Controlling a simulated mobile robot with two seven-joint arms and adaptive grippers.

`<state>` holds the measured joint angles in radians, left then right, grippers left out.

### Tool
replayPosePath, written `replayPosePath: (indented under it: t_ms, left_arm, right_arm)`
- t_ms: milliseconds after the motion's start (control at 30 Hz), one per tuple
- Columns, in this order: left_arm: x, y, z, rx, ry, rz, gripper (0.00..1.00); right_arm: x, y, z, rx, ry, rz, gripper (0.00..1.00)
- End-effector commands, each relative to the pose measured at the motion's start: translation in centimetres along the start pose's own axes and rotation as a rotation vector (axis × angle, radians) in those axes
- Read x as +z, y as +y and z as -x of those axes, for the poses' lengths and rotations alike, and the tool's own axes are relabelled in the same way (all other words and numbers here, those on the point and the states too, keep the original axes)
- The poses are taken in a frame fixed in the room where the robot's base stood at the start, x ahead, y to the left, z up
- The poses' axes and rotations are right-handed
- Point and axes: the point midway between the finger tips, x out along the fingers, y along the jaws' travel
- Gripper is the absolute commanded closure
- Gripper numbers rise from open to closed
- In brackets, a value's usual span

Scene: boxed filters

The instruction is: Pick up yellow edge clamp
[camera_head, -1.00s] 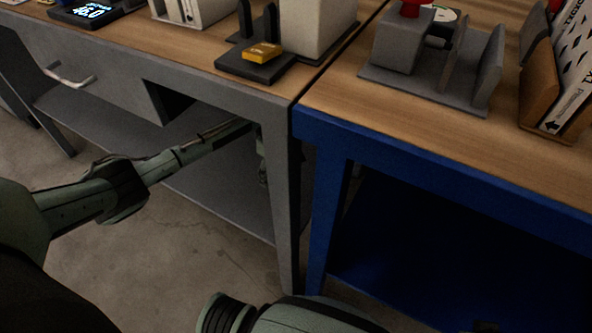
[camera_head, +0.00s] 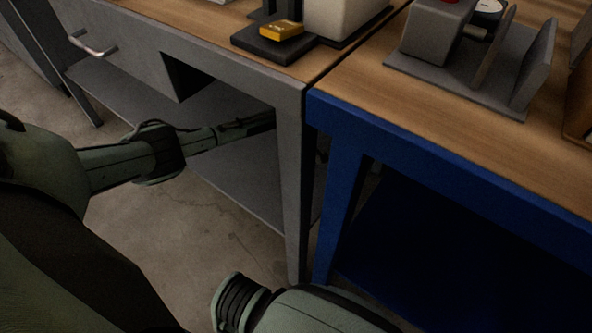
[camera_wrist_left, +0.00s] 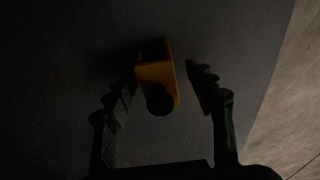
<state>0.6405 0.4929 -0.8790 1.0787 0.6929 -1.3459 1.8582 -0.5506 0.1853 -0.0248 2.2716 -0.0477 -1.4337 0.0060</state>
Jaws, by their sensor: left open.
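The yellow edge clamp (camera_wrist_left: 158,72) shows in the left wrist view as a small yellow-orange block with a dark round knob, against a dark grey surface. My left gripper (camera_wrist_left: 164,76) is open, with one finger on each side of the clamp. The clamp sits at and just beyond the fingertips, with a visible gap to the right finger; contact on the left is too dark to tell. In the head view my left arm reaches under the grey table, and its gripper is hidden behind the table leg. My right gripper is not in view.
The grey table (camera_head: 220,52) has a lower shelf (camera_head: 222,170) and a front leg beside my left arm. A blue-framed table (camera_head: 420,140) adjoins it. A small yellow block (camera_head: 282,29) lies on a black stand (camera_head: 262,46). Floor shows beyond the surface's right edge in the wrist view.

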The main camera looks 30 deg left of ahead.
Motion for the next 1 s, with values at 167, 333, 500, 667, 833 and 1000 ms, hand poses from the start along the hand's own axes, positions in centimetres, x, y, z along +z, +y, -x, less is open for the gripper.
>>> replayPosePath:
  t_ms: [167,333,500,667,833,1000]
  left_arm:
    - [0.0,0.0,0.1,0.000,0.000,0.000,0.46]
    - [0.0,0.0,0.1,0.000,0.000,0.000,0.67]
    - [0.0,0.0,0.1,0.000,0.000,0.000,0.88]
    - [0.0,0.0,0.1,0.000,0.000,0.000,1.00]
    - [0.0,0.0,0.2,0.000,0.000,0.000,1.00]
    - [-0.3,0.1,2.4,0.003,-0.001,0.000,1.00]
  right_arm:
    - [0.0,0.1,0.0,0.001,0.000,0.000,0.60]
    - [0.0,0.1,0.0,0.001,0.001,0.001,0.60]
    - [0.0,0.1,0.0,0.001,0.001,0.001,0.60]
    - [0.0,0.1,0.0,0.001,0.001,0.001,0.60]
    - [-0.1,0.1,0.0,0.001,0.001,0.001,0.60]
    - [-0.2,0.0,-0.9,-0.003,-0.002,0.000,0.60]
